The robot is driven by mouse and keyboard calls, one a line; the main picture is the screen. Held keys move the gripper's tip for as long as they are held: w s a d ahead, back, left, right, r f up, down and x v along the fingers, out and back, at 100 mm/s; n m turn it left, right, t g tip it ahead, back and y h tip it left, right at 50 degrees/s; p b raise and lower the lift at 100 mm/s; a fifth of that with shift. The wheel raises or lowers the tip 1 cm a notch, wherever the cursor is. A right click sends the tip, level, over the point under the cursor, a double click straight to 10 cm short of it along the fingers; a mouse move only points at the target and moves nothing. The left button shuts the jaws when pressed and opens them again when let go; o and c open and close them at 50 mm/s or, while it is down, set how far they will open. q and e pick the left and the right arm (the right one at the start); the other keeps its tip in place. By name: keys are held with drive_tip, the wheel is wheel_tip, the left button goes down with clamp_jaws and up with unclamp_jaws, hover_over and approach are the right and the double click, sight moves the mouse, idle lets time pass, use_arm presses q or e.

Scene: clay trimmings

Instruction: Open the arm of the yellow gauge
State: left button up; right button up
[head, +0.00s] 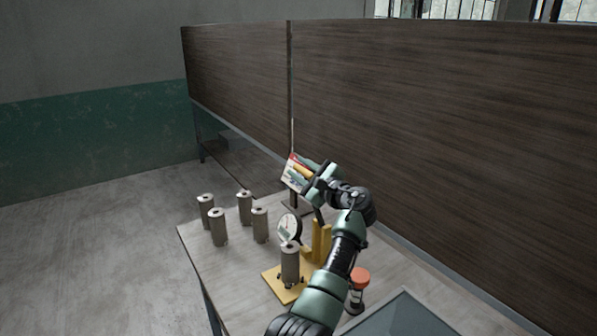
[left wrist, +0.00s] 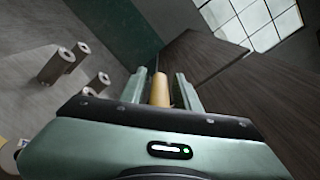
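The yellow gauge has a flat yellow base (head: 272,280), a yellow upright (head: 321,240) and a round white dial (head: 289,228). A grey cylinder (head: 290,264) stands at its base, in front of the dial. My left forearm covers part of the gauge's right side. My left gripper (head: 299,172) is above and behind the dial, with its fingers apart. In the left wrist view, a yellow-tan bar (left wrist: 160,90) shows between the fingers, with gaps on both sides. I cannot tell whether it is the gauge's arm. My right gripper is not in view.
Several grey cylinders (head: 219,228) stand on the table (head: 215,262) at the left. A jar with an orange lid (head: 360,277) is right of my forearm, near a blue-grey tray (head: 405,315). A small coloured card (head: 290,178) is by my gripper. A brown panel (head: 430,120) stands behind.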

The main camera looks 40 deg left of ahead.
use_arm(q)
drive_tip(key=shift+d, duration=0.1)
drive_tip(key=shift+s+d+f, duration=0.1)
drive_tip(key=shift+d, duration=0.15)
drive_tip(key=b+v, duration=0.2)
drive_tip(key=v, duration=0.5)
drive_tip(key=shift+b, duration=0.35)
drive_tip(key=shift+d, duration=0.1)
